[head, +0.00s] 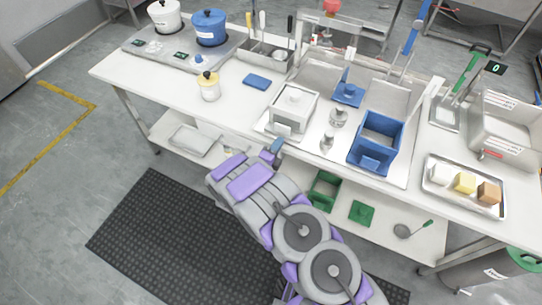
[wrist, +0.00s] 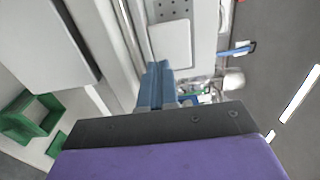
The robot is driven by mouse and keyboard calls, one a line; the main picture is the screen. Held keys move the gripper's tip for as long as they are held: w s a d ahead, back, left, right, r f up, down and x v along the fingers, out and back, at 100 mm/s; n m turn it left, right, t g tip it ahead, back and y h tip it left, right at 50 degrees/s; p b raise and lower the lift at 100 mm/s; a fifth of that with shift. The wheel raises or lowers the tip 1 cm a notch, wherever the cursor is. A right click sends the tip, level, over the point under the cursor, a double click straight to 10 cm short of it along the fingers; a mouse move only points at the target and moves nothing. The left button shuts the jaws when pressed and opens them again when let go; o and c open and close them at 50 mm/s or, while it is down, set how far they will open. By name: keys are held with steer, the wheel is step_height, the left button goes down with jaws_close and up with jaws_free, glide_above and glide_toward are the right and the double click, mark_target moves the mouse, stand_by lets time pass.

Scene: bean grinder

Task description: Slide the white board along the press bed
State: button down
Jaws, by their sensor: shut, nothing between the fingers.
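My gripper (head: 277,146) is at the table's front edge, just below the white boxy unit (head: 292,108) in the head view. Its blue fingers (wrist: 158,82) are shut with nothing between them in the wrist view. A flat white panel (wrist: 170,45) lies just beyond the fingertips there, beside a grey perforated surface (wrist: 173,9). I cannot tell whether this panel is the white board, or whether the fingers touch it. A narrow white slanted piece (head: 427,94) stands right of the blue open box (head: 377,142) in the head view. I cannot identify the press bed for certain.
A steel tray (head: 464,188) with blocks is at the right. Green containers (head: 324,190) sit on the lower shelf.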

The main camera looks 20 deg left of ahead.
mark_target(284, 134)
steer(key=shift+w+f, duration=0.1)
steer(key=shift+w, duration=1.05)
steer(key=shift+w+d, duration=0.15)
steer(key=shift+w, duration=0.85)
steer(key=shift+w+d, duration=0.1)
steer(key=shift+w, duration=0.9)
